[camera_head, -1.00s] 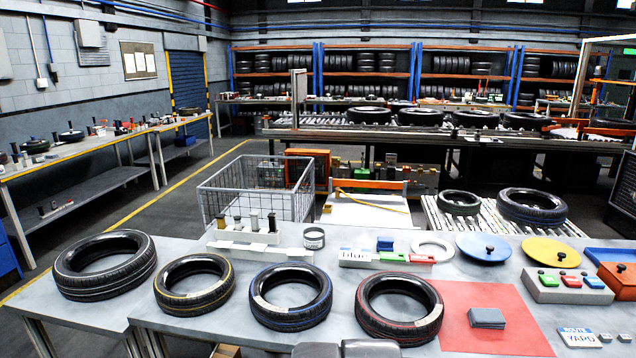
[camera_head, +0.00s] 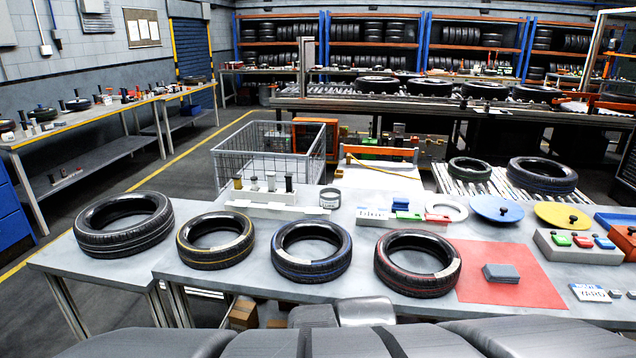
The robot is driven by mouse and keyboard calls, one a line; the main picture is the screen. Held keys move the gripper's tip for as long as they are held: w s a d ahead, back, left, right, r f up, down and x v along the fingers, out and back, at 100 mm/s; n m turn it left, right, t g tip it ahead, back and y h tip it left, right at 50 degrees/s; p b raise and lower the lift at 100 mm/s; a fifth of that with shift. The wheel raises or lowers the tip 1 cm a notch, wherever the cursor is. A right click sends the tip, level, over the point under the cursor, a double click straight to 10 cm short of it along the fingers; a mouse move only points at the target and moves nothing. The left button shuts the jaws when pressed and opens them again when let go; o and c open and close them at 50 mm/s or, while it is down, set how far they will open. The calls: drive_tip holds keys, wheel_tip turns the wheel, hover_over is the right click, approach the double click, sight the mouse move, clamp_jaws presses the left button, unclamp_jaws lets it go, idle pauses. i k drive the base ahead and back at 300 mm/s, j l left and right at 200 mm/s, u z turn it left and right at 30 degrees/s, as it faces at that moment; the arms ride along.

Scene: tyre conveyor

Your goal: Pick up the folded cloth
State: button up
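The folded cloth (camera_head: 501,274) is a small dark grey folded square. It lies flat on a red mat (camera_head: 508,295) at the right part of the front table. The red-marked tyre (camera_head: 417,263) lies just left of the mat. Grey rounded parts of my own body fill the bottom edge of the view. I cannot make out gripper fingers among them. Nothing touches or covers the cloth.
Blue-marked (camera_head: 311,252) and yellow-marked (camera_head: 215,241) tyres and a plain black tyre (camera_head: 124,223) lie left along the table (camera_head: 330,293). A button box (camera_head: 574,247) and a sign plate (camera_head: 590,293) are right of the mat. A wire cart (camera_head: 220,163) stands behind.

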sight(499, 273)
drive_tip(key=z, duration=1.3)
drive_tip(key=i+l, duration=1.4)
drive_tip(key=l+z, duration=0.05)
